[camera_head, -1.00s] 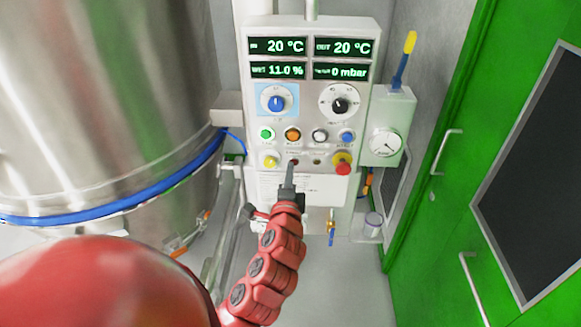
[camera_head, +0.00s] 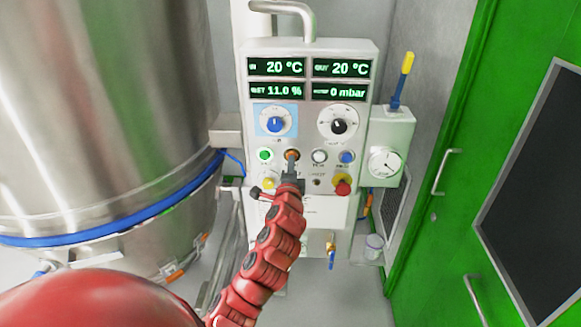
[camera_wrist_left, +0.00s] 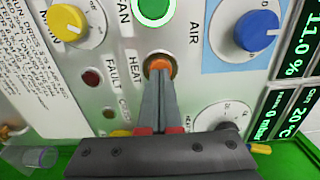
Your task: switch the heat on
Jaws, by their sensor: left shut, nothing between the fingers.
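The control panel (camera_head: 310,130) stands ahead of me. Its orange button (camera_head: 292,154) is in the button row, between the green and white ones. In the left wrist view the orange button (camera_wrist_left: 160,66) sits beside the label HEAT. My left gripper (camera_head: 291,164) is shut and empty. Its fingertips (camera_wrist_left: 158,84) are right at the orange button and cover its lower edge in the wrist view. I cannot tell whether they touch or press it. The displays (camera_head: 276,67) read 20 °C in, 20 °C out, 11.0 % and 0 mbar. My right gripper is not in view.
A green button (camera_head: 265,155), a white button (camera_head: 319,156) and a blue button (camera_head: 346,157) share the row. Below are a yellow knob (camera_head: 269,183) and a red stop button (camera_head: 342,187). A steel vessel (camera_head: 100,110) stands left, a green door (camera_head: 450,220) right.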

